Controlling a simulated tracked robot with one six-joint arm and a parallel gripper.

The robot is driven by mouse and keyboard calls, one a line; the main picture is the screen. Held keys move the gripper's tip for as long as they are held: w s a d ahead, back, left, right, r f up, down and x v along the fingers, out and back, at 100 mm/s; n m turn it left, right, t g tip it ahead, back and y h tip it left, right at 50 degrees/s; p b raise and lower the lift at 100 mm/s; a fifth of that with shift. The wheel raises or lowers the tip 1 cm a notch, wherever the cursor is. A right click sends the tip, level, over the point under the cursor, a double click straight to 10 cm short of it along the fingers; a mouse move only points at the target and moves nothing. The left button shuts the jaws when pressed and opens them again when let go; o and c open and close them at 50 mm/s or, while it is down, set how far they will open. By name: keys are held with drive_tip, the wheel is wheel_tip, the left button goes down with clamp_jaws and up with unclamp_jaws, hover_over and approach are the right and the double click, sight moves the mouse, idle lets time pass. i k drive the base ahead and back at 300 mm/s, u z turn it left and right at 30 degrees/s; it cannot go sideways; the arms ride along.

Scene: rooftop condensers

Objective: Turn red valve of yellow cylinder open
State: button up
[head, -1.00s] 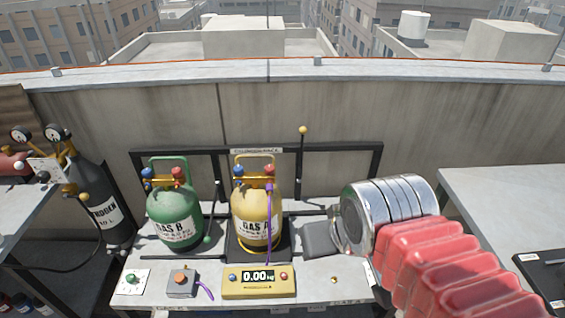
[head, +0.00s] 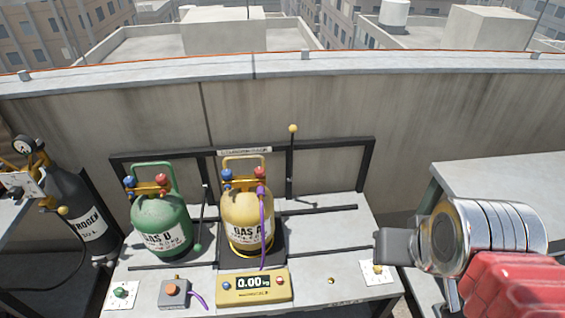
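The yellow cylinder (head: 237,213), labelled gas, stands upright on a dark square platform (head: 225,257) on the bench. Its red valve (head: 262,171) is at the top right, and its blue valve (head: 227,175) is at the top left. A purple hose (head: 262,215) runs down from below the red valve over the front of the cylinder. My gripper (head: 387,246) is a grey block right of the cylinder, above the bench's right end and well apart from the valve. Its fingers show edge-on, so I cannot tell any opening.
A green cylinder (head: 160,218) with blue and red valves stands left. A yellow scale display (head: 240,289) reads 0.00 in front. A black rack bar (head: 330,147) and thin yellow-knobbed rod (head: 292,160) stand behind. Another bench (head: 510,180) is at right.

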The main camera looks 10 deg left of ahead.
sight(260, 171)
drive_tip(key=z, duration=1.1)
drive_tip(key=k, duration=0.8)
drive_tip(key=u, duration=1.45)
drive_tip(key=i, duration=0.8)
drive_tip(key=u, duration=0.05)
